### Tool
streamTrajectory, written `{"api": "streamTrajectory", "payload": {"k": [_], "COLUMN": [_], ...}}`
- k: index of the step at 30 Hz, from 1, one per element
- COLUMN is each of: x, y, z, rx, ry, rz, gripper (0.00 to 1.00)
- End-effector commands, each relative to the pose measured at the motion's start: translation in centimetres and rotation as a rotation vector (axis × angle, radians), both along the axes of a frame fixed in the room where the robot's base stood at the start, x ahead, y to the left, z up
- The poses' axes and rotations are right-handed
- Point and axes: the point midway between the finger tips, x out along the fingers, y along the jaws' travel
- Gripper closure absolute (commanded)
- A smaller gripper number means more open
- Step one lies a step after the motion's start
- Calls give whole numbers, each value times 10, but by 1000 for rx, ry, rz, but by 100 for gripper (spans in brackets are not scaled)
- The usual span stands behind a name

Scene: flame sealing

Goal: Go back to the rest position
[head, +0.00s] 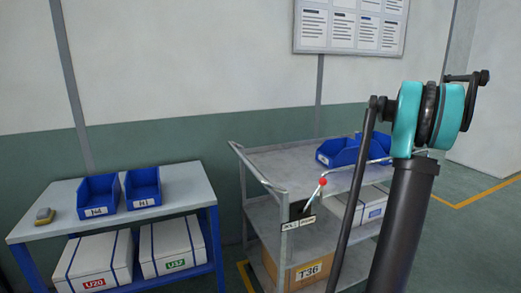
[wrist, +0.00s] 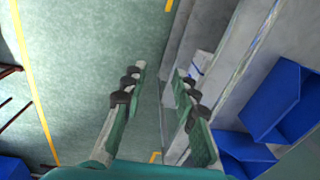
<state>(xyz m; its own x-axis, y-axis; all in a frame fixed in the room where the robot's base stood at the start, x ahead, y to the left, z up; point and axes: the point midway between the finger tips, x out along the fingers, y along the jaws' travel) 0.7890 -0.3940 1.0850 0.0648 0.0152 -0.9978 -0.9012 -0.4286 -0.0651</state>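My gripper (wrist: 160,70) shows in the wrist view with its two green-grey fingers apart and nothing between them. Past the fingertips are green floor and the grey edge of a cart. In the head view my arm rises at the right, with a teal joint and dark links; the gripper itself is not visible there. The grey cart (head: 280,160) stands beside and behind my arm, which hides part of it. Its top carries blue bins (head: 338,152), and blue bins (wrist: 270,105) also show at the right of the wrist view.
A table (head: 165,208) at the left holds two blue bins (head: 98,194) and a small yellow-grey item (head: 45,216), with white boxes (head: 95,262) below. A red ball (head: 323,182) on a thin rod is at the cart's front. Floor at the right (head: 475,222) is clear.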

Motion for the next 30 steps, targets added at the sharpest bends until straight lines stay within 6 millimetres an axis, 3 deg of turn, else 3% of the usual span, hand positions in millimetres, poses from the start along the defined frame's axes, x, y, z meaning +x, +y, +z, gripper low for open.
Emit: {"api": "streamTrajectory", "payload": {"k": [11,17,23,30], "x": [-12,-36,-95,-195], "y": [68,131,220,306], "z": [-26,-55,-109,-184], "rx": [-35,-70,-122,-190], "ry": [-37,-74,-132,-210], "rz": [161,314,554,846], "gripper": [71,71,71,71]}}
